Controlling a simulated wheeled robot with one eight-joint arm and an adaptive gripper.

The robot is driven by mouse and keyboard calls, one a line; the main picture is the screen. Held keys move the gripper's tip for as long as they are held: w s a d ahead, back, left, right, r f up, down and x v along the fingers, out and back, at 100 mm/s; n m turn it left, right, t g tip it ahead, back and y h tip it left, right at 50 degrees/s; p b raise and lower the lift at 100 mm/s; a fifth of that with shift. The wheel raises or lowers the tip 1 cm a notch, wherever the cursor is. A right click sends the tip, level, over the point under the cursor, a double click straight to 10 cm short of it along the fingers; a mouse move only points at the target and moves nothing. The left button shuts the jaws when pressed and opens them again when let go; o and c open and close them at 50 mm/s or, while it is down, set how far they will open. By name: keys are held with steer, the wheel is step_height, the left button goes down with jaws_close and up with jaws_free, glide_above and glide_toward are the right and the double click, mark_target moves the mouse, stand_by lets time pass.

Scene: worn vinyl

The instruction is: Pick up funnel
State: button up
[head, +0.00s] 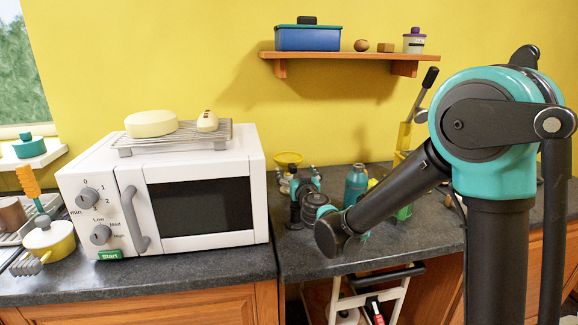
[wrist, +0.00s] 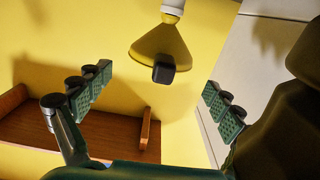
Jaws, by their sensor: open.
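The yellow funnel (head: 288,158) stands in the head view just right of the microwave, its wide rim upward. In the wrist view the funnel (wrist: 150,47) shows upside down at the top, with a white piece at its narrow end and a small dark block overlapping it. My gripper (head: 298,180) is in front of and below the funnel rim in the head view. In the wrist view my gripper (wrist: 157,98) is open, its green-padded fingers wide apart and empty. The funnel lies beyond the fingertips. Its lower part is hidden by my gripper in the head view.
The white microwave (head: 203,205) stands close on the left, with a rack (head: 185,138) on top. A teal bottle (head: 356,184) stands to the right on the dark counter (head: 430,222). A wooden shelf (head: 345,56) is on the wall above; it also shows in the wrist view (wrist: 80,135).

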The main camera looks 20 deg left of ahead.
steer(key=x, duration=0.5)
steer(key=shift+s+a+f, duration=0.1)
steer(key=shift+f, duration=0.15)
steer(key=c, duration=1.1)
